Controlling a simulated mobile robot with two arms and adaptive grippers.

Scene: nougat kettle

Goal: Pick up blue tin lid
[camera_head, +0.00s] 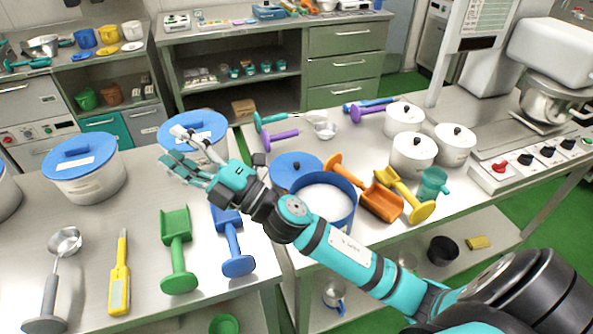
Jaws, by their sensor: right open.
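My right gripper (173,147) reaches in from the lower right and is open. Its fingers are in front of a white tin with a blue lid (192,127), partly covering it; I cannot tell whether they touch. A second blue lid (84,155) sits on a white tin (88,184) at the left. A third blue lid (294,166) lies behind the open blue tin (346,188), which holds white contents; my forearm and the tin cover part of this area. My left gripper is not in view.
Green (176,250) and blue (233,245) scoops, a yellow-handled tool (120,275) and a grey ladle (64,242) lie on the front left table. Orange (382,202) and yellow (407,195) scoops lie right of the open tin. White lidded pots (413,155) stand behind them.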

